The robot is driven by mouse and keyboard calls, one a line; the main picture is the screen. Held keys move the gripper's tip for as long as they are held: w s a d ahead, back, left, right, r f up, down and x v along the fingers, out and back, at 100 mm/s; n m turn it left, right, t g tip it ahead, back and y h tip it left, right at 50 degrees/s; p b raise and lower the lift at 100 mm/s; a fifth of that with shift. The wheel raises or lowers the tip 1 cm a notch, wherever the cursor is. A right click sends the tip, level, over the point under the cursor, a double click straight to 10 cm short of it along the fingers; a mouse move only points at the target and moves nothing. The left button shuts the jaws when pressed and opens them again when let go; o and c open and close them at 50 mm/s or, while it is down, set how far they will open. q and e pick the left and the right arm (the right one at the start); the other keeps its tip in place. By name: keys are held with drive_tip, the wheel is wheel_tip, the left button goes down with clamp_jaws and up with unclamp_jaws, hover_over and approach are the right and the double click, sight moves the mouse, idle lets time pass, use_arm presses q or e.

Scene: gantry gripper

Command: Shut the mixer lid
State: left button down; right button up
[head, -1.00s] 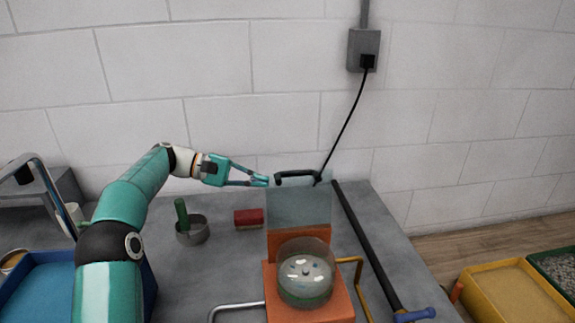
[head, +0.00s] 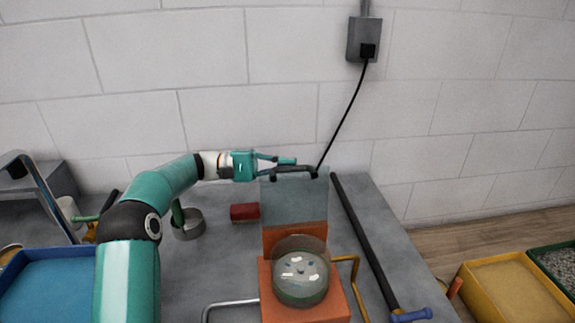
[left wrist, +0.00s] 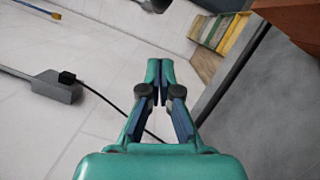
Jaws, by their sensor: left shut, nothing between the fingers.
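The mixer (head: 279,297) is an orange body with a clear round bowl (head: 300,277) on it. Its translucent grey lid (head: 293,204) stands upright behind the bowl, open, with a dark handle (head: 299,171) along its top edge. My left gripper (head: 292,161) reaches in from the left, shut and empty. Its fingertips are at the lid's top edge, by the handle; I cannot tell whether they touch it. In the left wrist view my left gripper (left wrist: 160,66) shows its fingertips together, with nothing between them. My right gripper is not in view.
A dark bar (head: 365,240) lies along the table right of the mixer. A black cable (head: 345,115) runs from the wall box down behind the lid. A blue tray (head: 45,285) is at the left.

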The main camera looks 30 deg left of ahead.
sight(293, 192)
use_arm(q)
drive_tip(key=s+d, duration=0.1)
drive_tip(key=s+r, duration=0.1)
drive_tip(key=s, duration=0.1)
drive_tip(key=shift+d+r, duration=0.2)
drive_tip(key=shift+d, duration=0.15)
drive_tip(key=shift+s+d+r+m, duration=0.2)
drive_tip(key=shift+r+m, duration=0.05)
drive_tip(key=shift+m, duration=0.05)
